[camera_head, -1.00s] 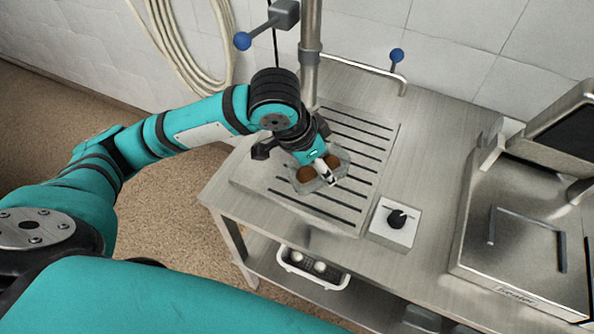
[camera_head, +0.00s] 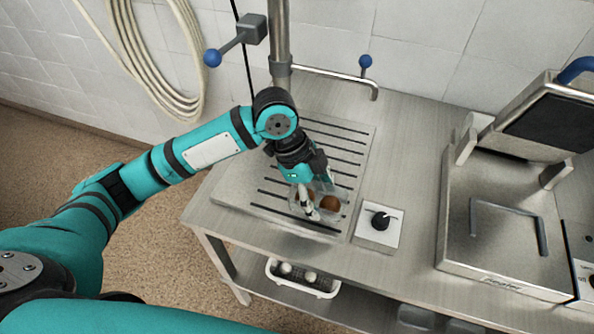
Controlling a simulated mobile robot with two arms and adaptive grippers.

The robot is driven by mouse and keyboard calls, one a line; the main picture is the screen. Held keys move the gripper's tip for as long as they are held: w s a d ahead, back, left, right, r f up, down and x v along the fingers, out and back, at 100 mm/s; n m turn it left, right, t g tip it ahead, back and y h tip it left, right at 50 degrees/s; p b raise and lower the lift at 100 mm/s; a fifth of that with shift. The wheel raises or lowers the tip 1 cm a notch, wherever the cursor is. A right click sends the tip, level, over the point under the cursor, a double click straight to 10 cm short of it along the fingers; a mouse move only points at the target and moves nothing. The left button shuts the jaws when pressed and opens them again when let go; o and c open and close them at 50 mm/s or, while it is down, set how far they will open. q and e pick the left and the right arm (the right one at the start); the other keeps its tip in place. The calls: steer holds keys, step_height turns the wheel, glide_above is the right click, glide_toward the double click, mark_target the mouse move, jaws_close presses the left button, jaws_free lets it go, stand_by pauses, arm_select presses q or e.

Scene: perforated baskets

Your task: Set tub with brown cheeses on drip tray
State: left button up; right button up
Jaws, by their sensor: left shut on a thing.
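The tub with brown cheeses (camera_head: 343,194) is a small clear container at the front part of the slotted drip tray (camera_head: 357,142). A round brown cheese (camera_head: 330,203) shows inside it; my gripper hides part of the rest. My left gripper (camera_head: 310,208) points down at the tub's left side and is shut on it. Whether the tub's bottom touches the tray cannot be told. The drip tray is a metal plate with dark slots in the steel counter. My right gripper is not in view.
A control box with a black knob (camera_head: 380,221) stands right of the tray. A large steel press (camera_head: 500,230) fills the right side. A faucet pipe (camera_head: 335,77) rises behind the tray. A white basket with white items (camera_head: 303,278) sits on the shelf below.

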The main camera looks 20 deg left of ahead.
arm_select(q)
steer(key=w+a, duration=0.2)
steer(key=w+a+p, duration=0.1)
steer(key=w+a, duration=0.1)
steer(key=w, duration=0.1)
steer(key=w+a+p, duration=0.1)
steer(key=w+a, duration=0.1)
steer(key=w, duration=0.1)
steer(key=shift+a+f, duration=0.4)
step_height(320, 180, down, 3)
steer(key=shift+f+p, duration=0.15)
steer(key=shift+p, duration=0.65)
steer(key=shift+f, duration=0.2)
steer(key=shift+f, duration=0.1)
steer(key=o, duration=1.1)
steer(key=b+v, duration=0.2)
steer(key=v, duration=1)
